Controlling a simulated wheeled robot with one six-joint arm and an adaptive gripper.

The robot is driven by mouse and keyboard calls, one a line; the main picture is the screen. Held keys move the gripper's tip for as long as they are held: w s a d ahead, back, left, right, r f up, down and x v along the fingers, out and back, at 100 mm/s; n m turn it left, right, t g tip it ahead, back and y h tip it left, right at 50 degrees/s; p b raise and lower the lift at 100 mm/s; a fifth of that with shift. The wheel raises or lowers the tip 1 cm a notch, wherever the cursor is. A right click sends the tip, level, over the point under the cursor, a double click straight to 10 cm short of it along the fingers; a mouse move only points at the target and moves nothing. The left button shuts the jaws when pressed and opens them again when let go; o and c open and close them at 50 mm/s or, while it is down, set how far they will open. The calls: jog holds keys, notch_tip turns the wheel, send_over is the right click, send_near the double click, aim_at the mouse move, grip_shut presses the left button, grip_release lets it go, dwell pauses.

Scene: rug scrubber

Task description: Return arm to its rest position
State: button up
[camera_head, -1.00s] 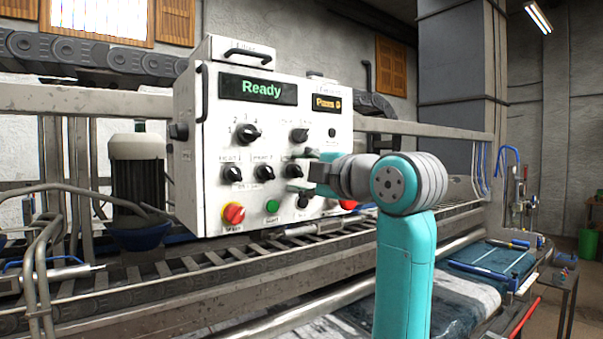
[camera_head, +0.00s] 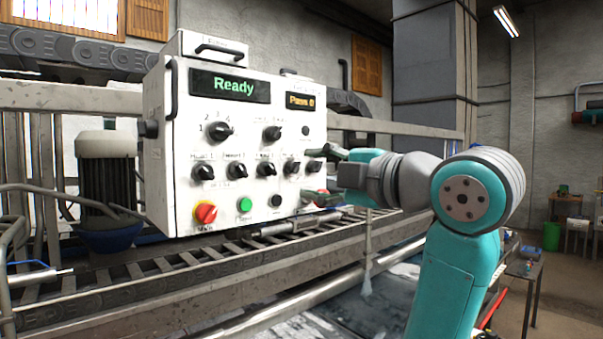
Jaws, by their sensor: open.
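My gripper (camera_head: 316,178) is in front of the lower right part of the white control panel (camera_head: 180,125). My teal and grey arm stands at the right, bent at a round grey joint. The panel display (camera_head: 222,87) reads "Ready" in green. A smaller display (camera_head: 299,101) shows orange text. Black knobs, a red knob on yellow (camera_head: 205,212) and a green button (camera_head: 244,204) show on the face. The gripper covers part of the lower right controls.
A chain track (camera_head: 150,284) and metal rails run below the panel. A motor (camera_head: 106,180) stands at the left. A grey column (camera_head: 425,70) rises behind. Open floor (camera_head: 570,290) shows at the far right, with a small table (camera_head: 524,268) and a green bin (camera_head: 551,236).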

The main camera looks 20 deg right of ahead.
jog(key=shift+s+d, duration=0.1)
jog(key=shift+s, duration=0.2)
